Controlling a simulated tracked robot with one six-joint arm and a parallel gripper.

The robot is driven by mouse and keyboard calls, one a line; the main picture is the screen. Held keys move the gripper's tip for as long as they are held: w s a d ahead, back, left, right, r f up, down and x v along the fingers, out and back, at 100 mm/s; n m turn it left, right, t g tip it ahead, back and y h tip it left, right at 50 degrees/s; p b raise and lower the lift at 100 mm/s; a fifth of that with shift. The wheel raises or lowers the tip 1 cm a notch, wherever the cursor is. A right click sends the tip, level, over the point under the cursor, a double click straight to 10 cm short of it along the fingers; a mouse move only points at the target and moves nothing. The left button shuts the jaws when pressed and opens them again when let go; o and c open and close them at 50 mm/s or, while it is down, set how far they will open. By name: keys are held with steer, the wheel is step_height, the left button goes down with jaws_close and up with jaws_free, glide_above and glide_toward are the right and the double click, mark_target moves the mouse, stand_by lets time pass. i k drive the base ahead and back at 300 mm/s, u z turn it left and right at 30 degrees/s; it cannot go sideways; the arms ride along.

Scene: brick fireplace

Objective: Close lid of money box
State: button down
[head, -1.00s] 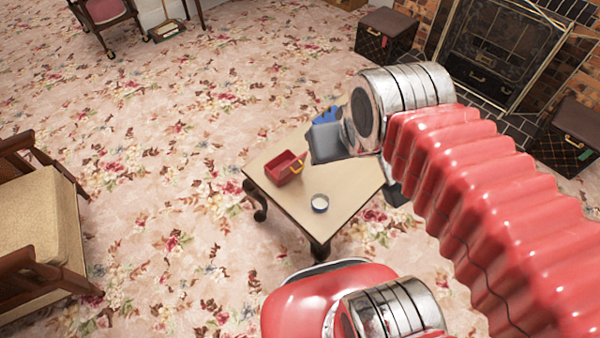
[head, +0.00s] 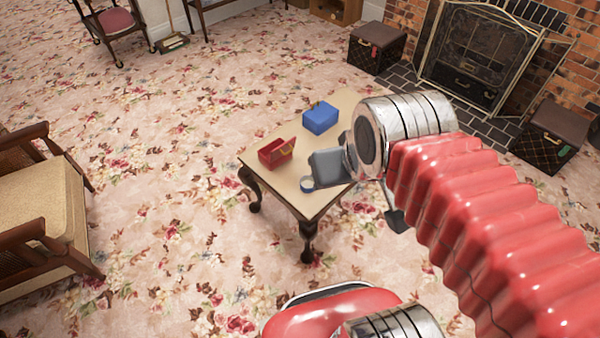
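A small red box (head: 275,155) stands on the low wooden table, near its left edge. I cannot tell for certain which one is the money box. My gripper (head: 330,168) shows as a grey block at the end of my red arm, over the table, right of the red box and apart from it in the picture. Its fingertips cannot be made out, nor whether it is open or shut.
A cushioned armchair (head: 40,192) stands at left. Dark boxes (head: 377,47) flank the fireplace (head: 478,55). Floral carpet left of the table is clear.

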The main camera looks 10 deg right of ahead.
mark_target(288, 148)
steer(key=z, duration=0.05)
steer(key=k, duration=0.35)
steer(key=u, duration=1.45)
steer(key=i, duration=1.2)
steer(key=z, duration=0.9)
